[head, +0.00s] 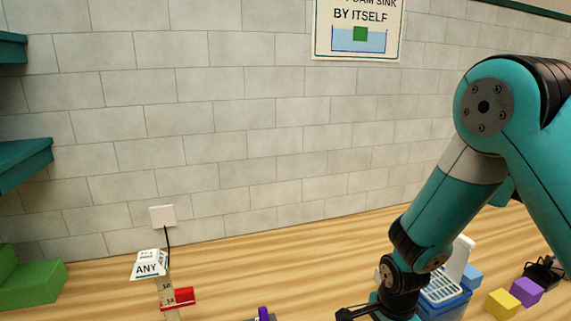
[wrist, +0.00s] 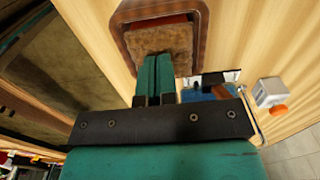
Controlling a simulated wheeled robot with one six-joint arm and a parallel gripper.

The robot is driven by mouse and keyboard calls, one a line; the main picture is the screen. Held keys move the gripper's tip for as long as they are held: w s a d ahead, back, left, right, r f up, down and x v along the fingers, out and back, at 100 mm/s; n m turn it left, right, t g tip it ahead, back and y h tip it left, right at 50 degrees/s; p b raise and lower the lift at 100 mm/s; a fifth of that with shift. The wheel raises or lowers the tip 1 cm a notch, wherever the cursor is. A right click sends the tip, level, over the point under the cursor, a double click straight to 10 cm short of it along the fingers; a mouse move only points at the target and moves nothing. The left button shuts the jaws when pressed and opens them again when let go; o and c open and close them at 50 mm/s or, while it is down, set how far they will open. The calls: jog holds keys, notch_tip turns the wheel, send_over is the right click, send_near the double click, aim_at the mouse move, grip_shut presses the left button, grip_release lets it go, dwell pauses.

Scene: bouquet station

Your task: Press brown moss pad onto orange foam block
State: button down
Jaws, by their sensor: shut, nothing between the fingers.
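A brown, fuzzy moss pad (wrist: 160,38) lies in a rounded brown tray (wrist: 124,36) at the top of the wrist view. A dark reddish-orange strip (wrist: 158,20) shows along the pad's far edge. It may be the orange foam block under the pad, but I cannot tell, as the pad hides most of it. My gripper (wrist: 155,60) is shut and empty, with its fingertips over the pad's near edge. Whether they touch it is unclear. In the head view my gripper is at the bottom edge, partly cut off, and the pad is not visible.
Blue containers (head: 444,301) stand beside my arm. Yellow (head: 501,304) and purple (head: 526,291) blocks lie at right. A white device with an orange part (wrist: 272,95) stands right of the tray. Green blocks (head: 32,287) and a red item (head: 181,297) are at left. The wall is behind.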

jog(key=shift+r+p, duration=2.65)
jog(key=shift+r, duration=0.85)
jog(key=shift+a+r, duration=0.1)
jog(key=shift+r, duration=0.05)
jog(key=s+a+r+n+y+b, duration=0.2)
jog(key=s+r+n+b, duration=0.2)
jog(key=s+r+n, duration=0.3)
jog(key=s+a+r+n+y+b, duration=0.2)
jog(key=s+r+n+b, duration=0.3)
jog(key=s+r+n, duration=0.3)
jog(key=s+a+n, duration=0.1)
jog(key=s+n, duration=0.2)
jog(key=n, duration=0.3)
jog(key=shift+s+n, duration=0.15)
jog(key=shift+n, duration=0.15)
